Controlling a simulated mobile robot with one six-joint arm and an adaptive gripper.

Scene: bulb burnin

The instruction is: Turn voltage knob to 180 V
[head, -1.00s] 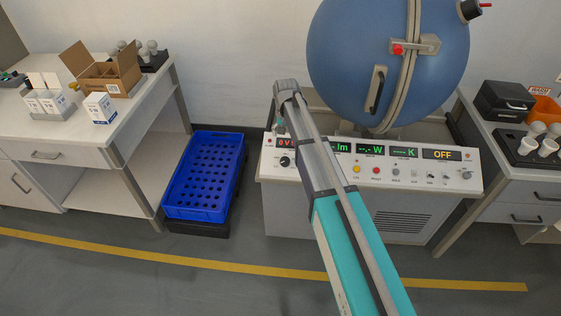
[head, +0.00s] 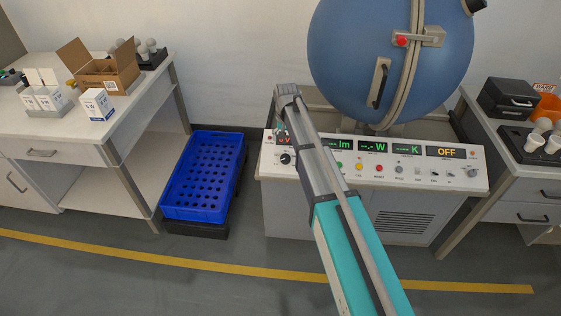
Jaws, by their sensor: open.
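The voltage knob (head: 286,158) is a black dial at the left end of the white control panel (head: 330,170). A red-lit display (head: 281,139) above it is mostly covered by my arm and gripper, so its reading is unclear. My gripper (head: 280,132) is small in the head view, hanging from the wrist in front of the panel's upper left part. It is open and appears empty, just above the knob in the picture. I cannot tell its distance from the knob, and no contact is visible.
A large blue sphere (head: 370,60) stands behind the panel. Buttons and switches, including a yellow button (head: 359,167) and a red button (head: 379,169), line the panel to the right. Benches flank both sides.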

